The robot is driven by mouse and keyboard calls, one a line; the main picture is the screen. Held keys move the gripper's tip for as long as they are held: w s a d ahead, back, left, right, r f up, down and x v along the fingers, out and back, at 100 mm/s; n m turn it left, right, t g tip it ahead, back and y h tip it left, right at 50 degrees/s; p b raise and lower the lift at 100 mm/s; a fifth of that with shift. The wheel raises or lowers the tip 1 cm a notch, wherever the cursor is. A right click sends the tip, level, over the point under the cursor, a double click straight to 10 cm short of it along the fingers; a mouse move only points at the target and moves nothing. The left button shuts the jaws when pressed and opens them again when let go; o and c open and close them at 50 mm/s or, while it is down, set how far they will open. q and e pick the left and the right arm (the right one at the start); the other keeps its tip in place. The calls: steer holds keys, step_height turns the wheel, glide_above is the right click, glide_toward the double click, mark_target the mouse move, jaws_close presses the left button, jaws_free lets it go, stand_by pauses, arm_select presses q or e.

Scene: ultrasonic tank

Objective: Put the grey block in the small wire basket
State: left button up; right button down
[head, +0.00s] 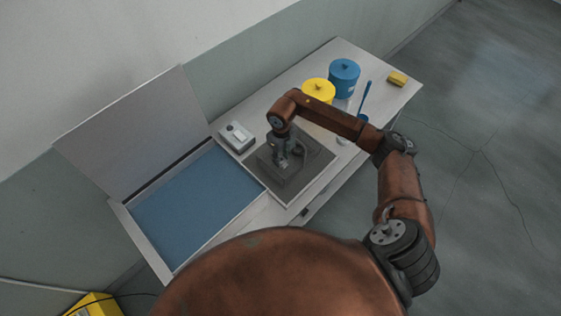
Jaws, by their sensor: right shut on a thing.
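My right gripper (284,166) points down over a dark mat (318,165) on the bench, to the right of the tank. It is shut on what looks like the grey block, a small grey shape at its fingertips that is mostly hidden by the fingers and hard to tell from the mat. I cannot make out the small wire basket. The open tank (195,205) of blue liquid lies to the left of the mat, with its lid (135,130) raised behind it. My left gripper is not in view.
A small pale control box (236,138) sits between tank and back edge. A yellow canister (318,91), a blue canister (344,78), a blue long-handled tool (366,100) and a yellow sponge (397,79) stand at the far right end. A yellow object (95,305) is on the floor.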

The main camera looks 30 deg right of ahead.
steer(key=shift+w+a+f, duration=0.1)
steer(key=shift+w+f, duration=0.05)
steer(key=shift+f, duration=0.05)
steer(key=shift+w+f+p, duration=0.15)
steer(key=shift+f+p, duration=0.2)
steer(key=shift+f, duration=1.3)
steer(key=shift+f, duration=0.1)
steer(key=c, duration=1.9)
jaws_free()
step_height(320, 180, up, 12)
steer(key=shift+r+b, duration=0.1)
steer(key=shift+b, duration=0.5)
